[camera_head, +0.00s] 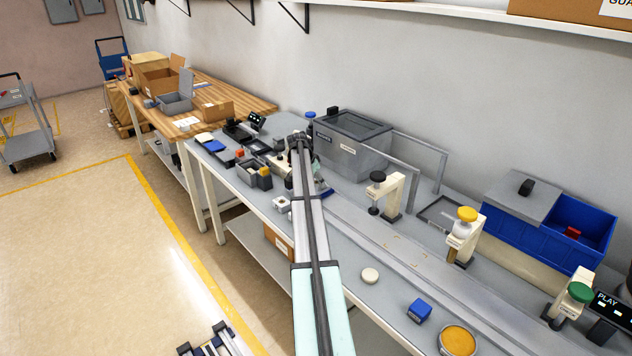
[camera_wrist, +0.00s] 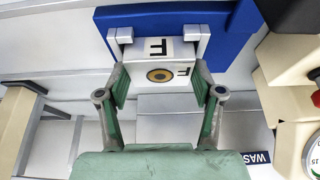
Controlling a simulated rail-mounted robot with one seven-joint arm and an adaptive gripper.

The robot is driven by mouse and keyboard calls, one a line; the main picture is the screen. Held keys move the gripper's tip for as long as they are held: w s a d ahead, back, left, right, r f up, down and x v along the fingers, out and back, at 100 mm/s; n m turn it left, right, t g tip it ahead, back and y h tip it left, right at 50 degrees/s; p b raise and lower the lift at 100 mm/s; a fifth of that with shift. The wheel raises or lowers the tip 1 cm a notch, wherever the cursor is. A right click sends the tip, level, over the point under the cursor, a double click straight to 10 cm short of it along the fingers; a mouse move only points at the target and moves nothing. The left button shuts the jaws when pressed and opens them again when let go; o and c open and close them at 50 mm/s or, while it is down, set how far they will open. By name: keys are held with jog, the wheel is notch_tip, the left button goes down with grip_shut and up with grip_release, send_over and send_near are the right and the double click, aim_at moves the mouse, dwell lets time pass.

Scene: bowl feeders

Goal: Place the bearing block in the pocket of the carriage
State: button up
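A whitish block with black "F" marks and a brown-and-black ring (camera_wrist: 160,75), which looks like the bearing block, sits between the fingers of my gripper (camera_wrist: 160,88) in the wrist view. The green fingers are apart, one on each side of it. I cannot tell whether they press on it. Two pale upright pieces flank its far end. A blue part (camera_wrist: 225,25), possibly the carriage, lies just beyond and to the right. The pocket cannot be made out. In the head view, my arm hides most of the gripper and block; a blue part (camera_head: 326,194) shows beside it.
A grey lidded bin (camera_head: 350,150) stands close behind my gripper. A cream clamp stand with a black knob (camera_head: 380,178) is to the right; a grey rail (camera_head: 400,255) runs along the bench. Small boxes (camera_head: 250,172) crowd the left.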

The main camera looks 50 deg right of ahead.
jog(key=o, duration=0.3)
jog(key=shift+o, duration=0.2)
jog(key=shift+r, duration=0.1)
jog(key=s+b+v, duration=0.1)
jog(key=b+v, duration=0.1)
jog(key=v, duration=1)
jog(key=shift+w, duration=0.45)
